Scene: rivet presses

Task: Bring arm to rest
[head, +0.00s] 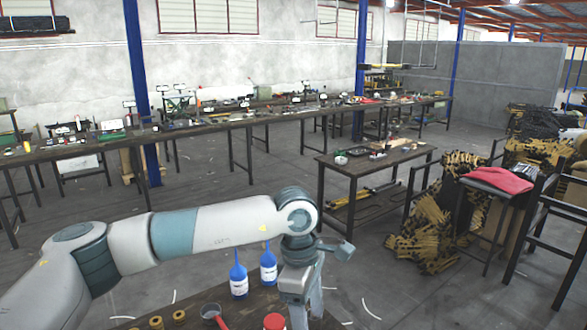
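My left arm reaches in from the left and stretches across the lower middle of the head view. Its gripper (301,316) points down over the near wooden table (243,308). The fingers run to the bottom edge of the picture, and their tips are not clear, so I cannot tell whether they are open or hold anything. My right gripper is not in view.
Near the gripper are two blue bottles (239,281) (268,268), a red-lidded jar (274,322), a grey cup with a red handle (210,311) and brass-coloured rolls (179,317). A side table (345,169) stands beyond. Open floor (215,185) lies behind my arm.

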